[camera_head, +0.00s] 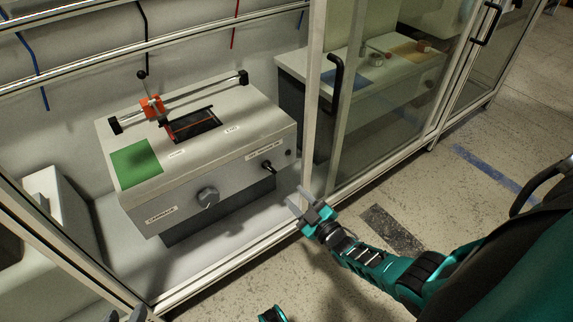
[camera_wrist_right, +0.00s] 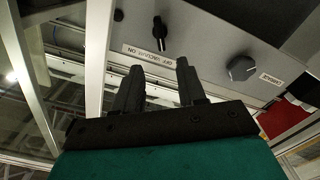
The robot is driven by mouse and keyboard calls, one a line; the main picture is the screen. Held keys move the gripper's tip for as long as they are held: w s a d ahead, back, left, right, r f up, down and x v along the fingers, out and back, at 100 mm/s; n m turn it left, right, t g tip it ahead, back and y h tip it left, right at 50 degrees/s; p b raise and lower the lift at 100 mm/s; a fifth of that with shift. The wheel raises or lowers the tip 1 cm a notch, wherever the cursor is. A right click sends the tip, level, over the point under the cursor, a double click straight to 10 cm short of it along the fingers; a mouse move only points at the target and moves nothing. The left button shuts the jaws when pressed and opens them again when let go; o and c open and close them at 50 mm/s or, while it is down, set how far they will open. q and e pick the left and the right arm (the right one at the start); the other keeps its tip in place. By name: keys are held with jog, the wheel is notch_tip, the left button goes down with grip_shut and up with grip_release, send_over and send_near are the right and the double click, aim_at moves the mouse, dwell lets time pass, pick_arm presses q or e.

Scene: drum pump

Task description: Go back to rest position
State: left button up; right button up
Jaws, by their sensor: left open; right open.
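My right gripper (camera_head: 311,205) is in front of the cabinet's lower frame, below and to the right of the machine (camera_head: 225,155). In the right wrist view its two dark fingers (camera_wrist_right: 160,82) are apart with nothing between them. Beyond them are the machine's black vacuum switch (camera_wrist_right: 160,35) and its round knob (camera_wrist_right: 241,67). My left gripper (camera_head: 128,315) shows only as grey tips at the bottom edge of the head view. It is apart from the machine, and most of it is cut off.
The machine has a green pad (camera_head: 135,162), an orange carriage (camera_head: 152,107) on a rail and a black lever (camera_head: 267,167). A metal frame bar (camera_head: 235,262) runs along its front. A glass door (camera_head: 385,90) stands to the right. The floor (camera_head: 480,130) at right is mostly clear.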

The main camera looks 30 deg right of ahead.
pick_arm(q)
jog(key=shift+w+r, duration=0.1)
jog(key=shift+w, duration=0.05)
pick_arm(e)
jog(key=shift+a, duration=0.1)
